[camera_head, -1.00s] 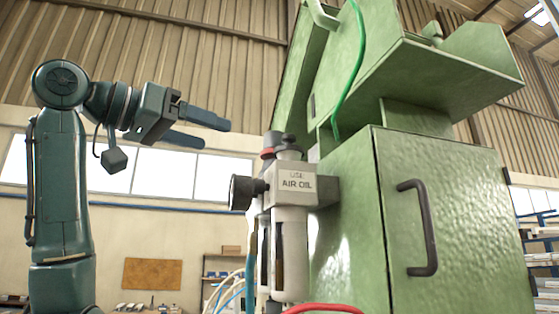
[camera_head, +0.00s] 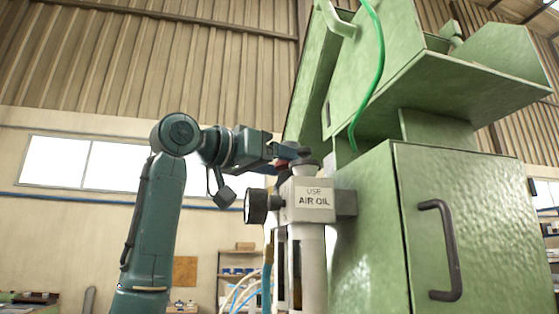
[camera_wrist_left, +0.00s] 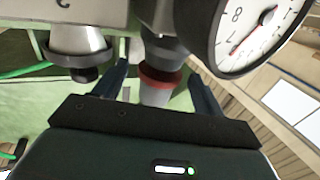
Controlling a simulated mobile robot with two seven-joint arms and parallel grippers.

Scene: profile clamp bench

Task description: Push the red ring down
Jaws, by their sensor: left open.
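The red ring (camera_wrist_left: 160,77) sits around a post on top of the grey air-oil unit, with a dark part on one side of it and a pale grey part on the other in the left wrist view. In the head view only a little of the red ring (camera_head: 282,166) shows beside my fingers. My left gripper (camera_head: 290,158) is open at the top of the unit. In the left wrist view its two fingers (camera_wrist_left: 158,90) stand on either side of the ring, with gaps visible. Contact cannot be told. My right gripper is not in view.
The green cabinet (camera_head: 370,230) is close on the right, and a green hose (camera_head: 378,70) hangs above.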

